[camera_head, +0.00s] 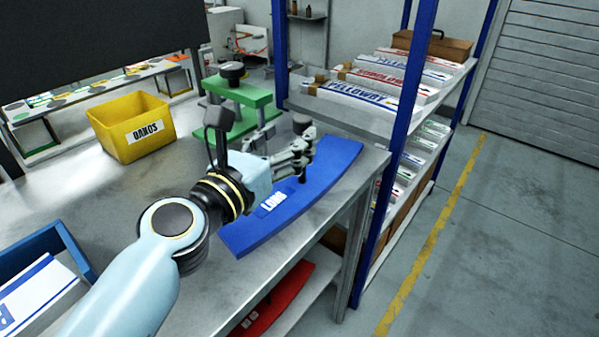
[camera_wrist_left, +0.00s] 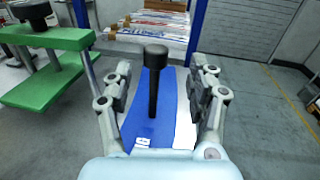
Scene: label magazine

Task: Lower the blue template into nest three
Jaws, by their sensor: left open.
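The blue template (camera_head: 265,222) is a long curved plate with a white label. It lies along the front right edge of the metal bench in the head view. A black upright knob stands on it, and the knob (camera_wrist_left: 155,75) shows clearly in the left wrist view. My left gripper (camera_head: 304,150) is open, with its fingers on either side of the knob and apart from it in the wrist view. The template (camera_wrist_left: 168,125) also shows below the fingers there. My right gripper is not in view. I cannot tell which place is nest three.
A green fixture (camera_head: 237,100) with a black knob stands just behind the left gripper. A yellow bin (camera_head: 133,127) sits at the back left, and a blue tray (camera_head: 62,237) at the front left. A blue-posted shelf (camera_head: 355,118) with printed labels stands behind the bench.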

